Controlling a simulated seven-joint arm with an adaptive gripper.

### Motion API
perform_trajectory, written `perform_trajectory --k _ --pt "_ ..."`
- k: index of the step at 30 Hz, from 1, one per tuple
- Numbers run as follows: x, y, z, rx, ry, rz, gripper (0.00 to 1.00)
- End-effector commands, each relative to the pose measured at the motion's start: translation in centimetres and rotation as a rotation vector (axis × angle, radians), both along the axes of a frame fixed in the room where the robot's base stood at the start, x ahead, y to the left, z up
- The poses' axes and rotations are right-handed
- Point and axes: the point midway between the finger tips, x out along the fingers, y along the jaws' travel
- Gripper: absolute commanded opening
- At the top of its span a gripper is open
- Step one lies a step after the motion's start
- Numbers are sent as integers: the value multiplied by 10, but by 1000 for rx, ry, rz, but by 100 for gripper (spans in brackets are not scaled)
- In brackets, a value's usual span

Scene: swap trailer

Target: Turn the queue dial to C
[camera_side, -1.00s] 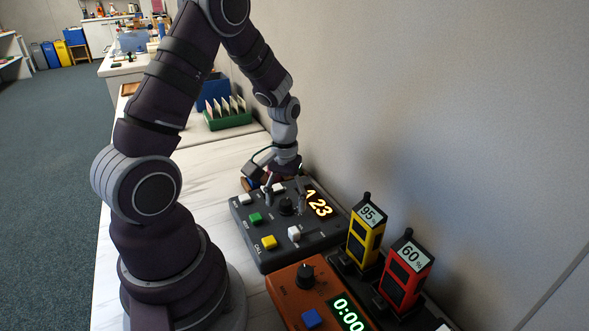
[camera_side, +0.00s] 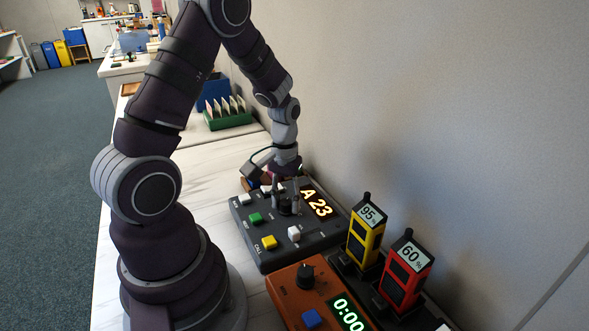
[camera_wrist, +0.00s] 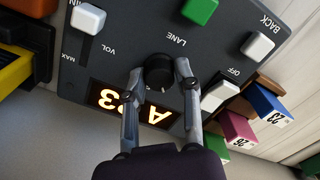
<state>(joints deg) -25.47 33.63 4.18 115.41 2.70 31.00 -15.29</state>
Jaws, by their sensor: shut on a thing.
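The queue dial is a black round knob (camera_side: 285,207) on the dark queue console (camera_side: 275,255), beside the lit display (camera_side: 317,203) that reads A 23. The dial also shows in the wrist view (camera_wrist: 158,72), near the word LANE. My gripper (camera_side: 285,208) points down at the console with one finger on each side of the dial. In the wrist view my gripper (camera_wrist: 159,74) is shut on the dial.
The console carries a green button (camera_side: 255,218), a yellow button (camera_side: 269,242) and white controls (camera_side: 294,233). An orange timer box (camera_side: 290,290) and yellow (camera_side: 366,235) and red (camera_side: 404,275) handsets stand in front. Coloured numbered blocks (camera_wrist: 238,127) lie beside the console. A wall runs along the right.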

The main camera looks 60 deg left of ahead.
Motion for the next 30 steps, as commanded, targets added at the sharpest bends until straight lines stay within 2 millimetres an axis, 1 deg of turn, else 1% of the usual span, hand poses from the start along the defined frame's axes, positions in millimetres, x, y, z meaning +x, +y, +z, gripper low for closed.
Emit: perform_trajectory --k 8,30 --pt "0 0 0 1 1 -175 0" --pt "0 0 0 -1 1 -877 0"
